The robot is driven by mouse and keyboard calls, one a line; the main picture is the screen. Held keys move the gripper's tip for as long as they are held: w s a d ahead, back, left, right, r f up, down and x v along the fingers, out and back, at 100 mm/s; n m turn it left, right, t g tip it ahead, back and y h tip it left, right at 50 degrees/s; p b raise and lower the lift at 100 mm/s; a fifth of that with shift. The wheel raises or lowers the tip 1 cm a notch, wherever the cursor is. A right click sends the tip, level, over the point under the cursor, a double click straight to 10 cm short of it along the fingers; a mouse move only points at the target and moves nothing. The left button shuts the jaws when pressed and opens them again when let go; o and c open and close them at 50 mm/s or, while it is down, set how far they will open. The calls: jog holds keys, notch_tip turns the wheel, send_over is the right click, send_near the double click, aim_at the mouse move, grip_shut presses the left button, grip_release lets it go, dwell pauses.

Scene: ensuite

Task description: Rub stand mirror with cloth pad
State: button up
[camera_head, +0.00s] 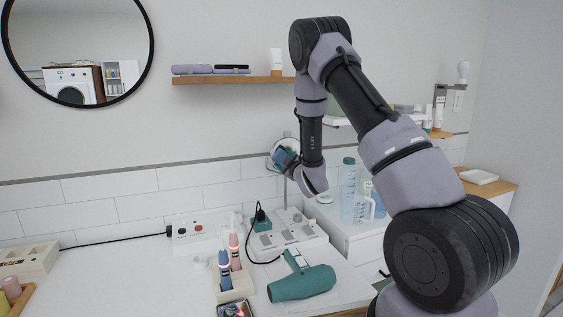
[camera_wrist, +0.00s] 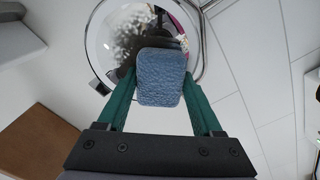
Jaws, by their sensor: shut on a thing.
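The stand mirror is round with a thin metal rim. In the wrist view the mirror (camera_wrist: 108,45) fills the upper middle, with a dark speckled patch on its glass up and left of the pad. The blue textured cloth pad (camera_wrist: 161,78) is held between the green fingers of my gripper (camera_wrist: 159,84), in front of the lower right of the mirror. I cannot tell if it touches the glass. In the head view the mirror (camera_head: 285,146) stands against the tiled wall, partly hidden by the pad (camera_head: 281,156) and my arm.
A green hair dryer (camera_head: 303,284) lies on the counter's front right. A holder (camera_head: 236,289) with toothbrush-like items stands left of it, and a power strip (camera_head: 288,234) with a plug behind. Clear bottles (camera_head: 348,187) stand right of my arm. A wall shelf (camera_head: 232,79) hangs above. The left counter is mostly clear.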

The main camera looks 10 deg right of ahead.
jog(key=shift+w+d, duration=0.75)
jog(key=shift+d, duration=2.85)
jog(key=shift+s+a, duration=0.25)
jog(key=shift+a, duration=1.1)
jog(key=shift+s+a, duration=0.25)
jog(key=shift+a, duration=1.1)
jog(key=shift+s+a, duration=0.25)
jog(key=shift+a, duration=1.1)
jog(key=shift+s+r, duration=0.1)
jog(key=shift+r, duration=0.45)
jog(key=w+d, duration=0.1)
jog(key=d, duration=0.7)
jog(key=shift+w, duration=0.4)
jog(key=shift+a, duration=0.1)
jog(key=shift+s+a, duration=0.3)
jog(key=shift+a, duration=1)
jog(key=shift+s+a, duration=0.3)
jog(key=shift+a, duration=1.05)
jog(key=shift+s+a, duration=0.3)
jog(key=shift+a, duration=1)
jog(key=shift+s, duration=0.1)
